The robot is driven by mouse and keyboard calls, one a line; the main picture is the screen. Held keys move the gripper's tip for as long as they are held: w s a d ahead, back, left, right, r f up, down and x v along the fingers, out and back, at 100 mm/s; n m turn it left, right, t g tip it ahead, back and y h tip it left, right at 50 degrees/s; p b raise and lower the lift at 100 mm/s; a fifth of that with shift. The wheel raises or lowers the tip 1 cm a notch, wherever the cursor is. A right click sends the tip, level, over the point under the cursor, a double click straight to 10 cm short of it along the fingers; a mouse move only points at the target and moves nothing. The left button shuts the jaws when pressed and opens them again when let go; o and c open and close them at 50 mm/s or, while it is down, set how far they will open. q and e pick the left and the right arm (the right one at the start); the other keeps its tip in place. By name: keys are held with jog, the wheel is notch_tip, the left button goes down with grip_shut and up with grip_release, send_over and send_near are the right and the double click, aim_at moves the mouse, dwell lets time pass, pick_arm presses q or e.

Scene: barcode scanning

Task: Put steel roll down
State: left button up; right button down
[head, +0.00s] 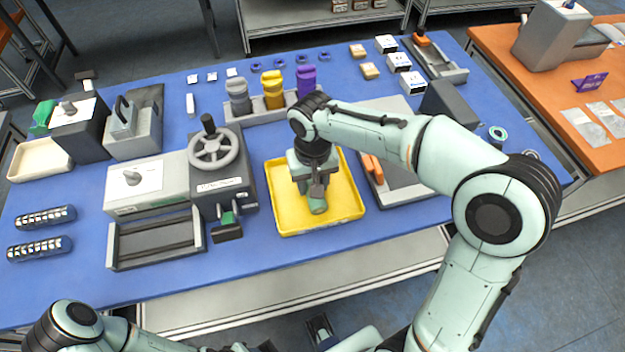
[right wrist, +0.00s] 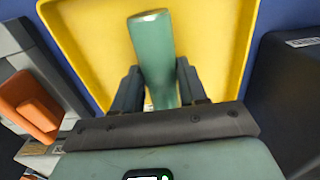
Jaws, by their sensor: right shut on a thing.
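A smooth green cylinder, which I take for the steel roll (right wrist: 153,50), is between the two dark fingers of my right gripper (right wrist: 157,88) in the right wrist view. The gripper is shut on it. In the head view my right gripper (head: 317,190) points down over the yellow tray (head: 293,222), and the roll's green end (head: 318,207) shows below it. I cannot tell whether the roll touches the tray floor. The tray also shows in the right wrist view (right wrist: 215,25). Part of my left arm is at the bottom left of the head view; its gripper cannot be made out.
A grey machine with a handwheel (head: 213,148) stands left of the tray. A rack with grey, yellow and purple pieces (head: 273,110) is behind it. A grey device with an orange part (head: 373,168) and a dark box (head: 450,105) are to the right. Inside the tray there is free room.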

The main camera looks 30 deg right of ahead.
jog(key=c, duration=0.6)
grip_release()
jog(key=shift+f, duration=0.1)
notch_tip(320, 180, up, 12)
jog(key=p, duration=0.2)
jog(key=shift+r, duration=0.2)
jog(key=shift+f, duration=0.1)
